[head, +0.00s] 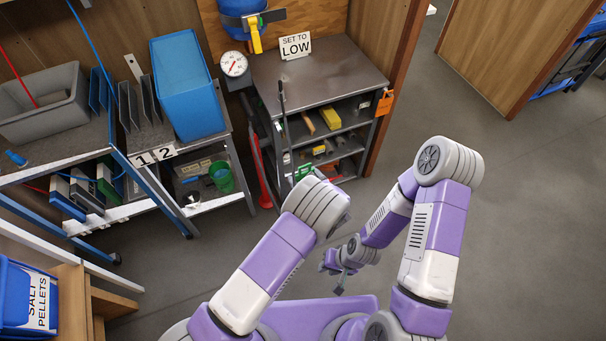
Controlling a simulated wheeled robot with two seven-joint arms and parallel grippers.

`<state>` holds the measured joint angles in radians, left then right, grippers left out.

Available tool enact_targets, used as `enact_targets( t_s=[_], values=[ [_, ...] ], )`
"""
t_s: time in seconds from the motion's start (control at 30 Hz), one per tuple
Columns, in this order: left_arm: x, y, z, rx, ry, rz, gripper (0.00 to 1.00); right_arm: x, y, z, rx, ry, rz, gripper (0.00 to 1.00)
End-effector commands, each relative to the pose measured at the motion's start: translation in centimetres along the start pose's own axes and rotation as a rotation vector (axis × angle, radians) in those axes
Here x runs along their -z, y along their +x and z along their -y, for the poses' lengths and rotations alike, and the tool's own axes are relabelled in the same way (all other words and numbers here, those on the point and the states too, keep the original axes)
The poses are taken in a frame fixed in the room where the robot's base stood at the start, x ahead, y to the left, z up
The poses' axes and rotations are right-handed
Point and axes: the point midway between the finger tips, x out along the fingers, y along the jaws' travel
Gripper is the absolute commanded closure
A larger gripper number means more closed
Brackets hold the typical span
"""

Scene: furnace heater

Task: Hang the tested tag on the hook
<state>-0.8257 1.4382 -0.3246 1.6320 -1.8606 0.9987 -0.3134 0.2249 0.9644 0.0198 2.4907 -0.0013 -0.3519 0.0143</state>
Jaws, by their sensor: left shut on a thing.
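My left gripper (302,178) is mostly hidden behind my own wrist, in front of the dark metal cabinet (318,72). A small green piece (304,171) shows just beyond that wrist, seemingly the tested tag in the shut jaws; its lettering cannot be read. An orange tag (385,101) hangs at the cabinet's right front corner. I cannot make out a bare hook. My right gripper (334,279) is low in front of the cabinet, over the floor, small and partly behind its arm; its jaw opening is unclear.
The cabinet's shelves hold yellow boxes (330,117) and tools. A workbench with a blue bin (186,84) stands left. The floor (500,220) at right is clear.

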Motion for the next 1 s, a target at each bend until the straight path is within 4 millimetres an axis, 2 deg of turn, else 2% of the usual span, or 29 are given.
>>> enact_targets(
  t_s=[0.27, 0.77, 1.0],
  values=[
    [0.1, -0.1, 0.0, 0.0, 0.0, 0.0, 0.51, 0.0, 0.0, 0.0, 0.0, 0.0, 0.0, 0.72],
    [1.2, -3.0, -0.2, 0.0, 0.001, 0.0, 0.51, 0.0, -0.2, 0.1, 0.0, 0.0, 0.0, 0.72],
    [1.3, -3.2, -0.2, 0.0, 0.0, 0.001, 0.51, 0.0, -0.2, 0.1, 0.0, 0.0, 0.0, 0.72]
  ],
)
